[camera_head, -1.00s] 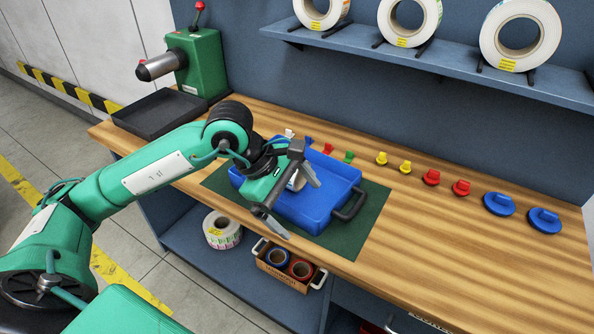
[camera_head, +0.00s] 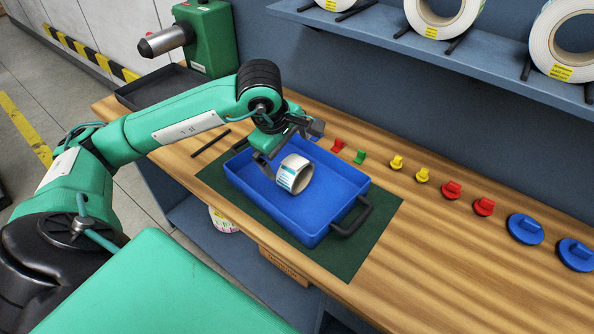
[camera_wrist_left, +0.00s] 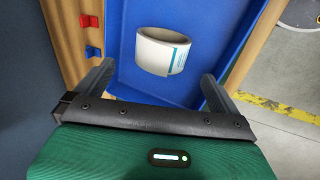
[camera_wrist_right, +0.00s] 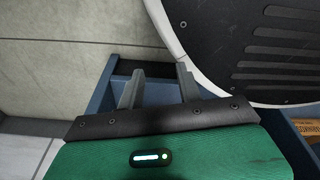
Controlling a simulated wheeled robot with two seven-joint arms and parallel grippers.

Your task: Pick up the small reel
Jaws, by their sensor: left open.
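The small reel (camera_head: 294,173), white with a blue-marked label, lies on its side in the blue tray (camera_head: 312,226). In the left wrist view the reel (camera_wrist_left: 156,56) is ahead of the fingertips, roughly between their lines. My left gripper (camera_head: 290,148) is open and empty, at the tray's far left side, with a finger just left of the reel. Its fingers (camera_wrist_left: 157,78) are wide apart in the wrist view, and no contact with the reel shows. My right gripper (camera_wrist_right: 160,71) is out of the head view. Its fingers stand apart with nothing between them.
The tray sits on a green mat (camera_head: 358,252) on the wooden bench (camera_head: 420,220). Colored plugs, such as a blue one (camera_head: 525,229), line the bench's back. A green rewinder (camera_head: 207,40) stands at far left. Large reels (camera_head: 441,12) rest on the shelf above.

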